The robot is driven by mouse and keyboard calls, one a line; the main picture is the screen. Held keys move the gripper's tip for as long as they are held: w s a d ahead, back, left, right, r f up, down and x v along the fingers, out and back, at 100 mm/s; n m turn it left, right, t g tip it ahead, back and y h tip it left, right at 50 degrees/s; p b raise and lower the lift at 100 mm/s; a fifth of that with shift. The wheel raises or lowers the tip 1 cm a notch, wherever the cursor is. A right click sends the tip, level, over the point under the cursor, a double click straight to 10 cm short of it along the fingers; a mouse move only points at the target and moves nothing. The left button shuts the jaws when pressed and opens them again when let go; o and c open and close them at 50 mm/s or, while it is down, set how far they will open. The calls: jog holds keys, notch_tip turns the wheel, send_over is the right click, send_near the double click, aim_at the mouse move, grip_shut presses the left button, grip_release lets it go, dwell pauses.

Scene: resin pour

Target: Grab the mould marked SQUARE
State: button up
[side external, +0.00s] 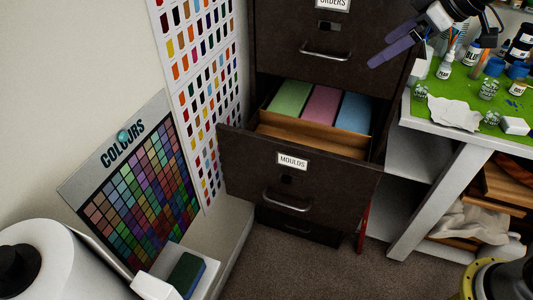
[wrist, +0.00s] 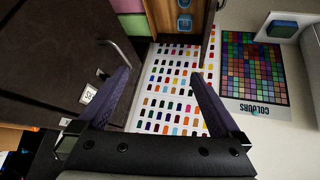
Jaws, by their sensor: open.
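The drawer labelled MOULDS (side external: 292,160) is pulled open in the side external view. Behind its wooden divider (side external: 310,135) stand green (side external: 290,98), pink (side external: 322,104) and blue (side external: 353,111) blocks. In the wrist view, two small blue pieces (wrist: 184,23) with pale marks lie in the wooden part of the drawer at the top edge. Their marks are too small to read, and I see no legible SQUARE. My gripper (side external: 379,53) is open and empty, above and to the right of the drawer. Its two fingers also show spread in the wrist view (wrist: 160,73).
The dark cabinet's upper drawer (side external: 325,50) is shut behind the open one. A green-topped bench (side external: 470,90) with bottles and jars stands at the right. A colour chart (side external: 130,185) and a white roll (side external: 45,262) are at the left.

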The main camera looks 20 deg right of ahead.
jog(key=w+a+f+n+g, duration=0.1)
jog(key=w+a+f, duration=0.3)
jog(key=w+f, duration=0.3)
jog(key=w+a+f+n+g, duration=0.1)
jog(key=w+a+f, duration=0.3)
jog(key=w+f, duration=0.3)
jog(key=w+a+f, duration=0.1)
jog(key=a+f, duration=0.1)
jog(key=f, duration=0.4)
jog(key=w+a+f+g, duration=0.1)
jog(key=a+f, duration=0.1)
jog(key=f, duration=0.4)
jog(key=w+a+f+g, duration=0.1)
jog(key=f, duration=0.5)
jog(key=shift+w+a+f+y, duration=0.15)
jog(key=shift+w+a+y, duration=0.15)
jog(key=shift+a+y, duration=0.1)
jog(key=shift+x, duration=3.25)
jog(key=shift+s+d, duration=0.1)
jog(key=shift+s, duration=0.05)
jog(key=c, duration=1.3)
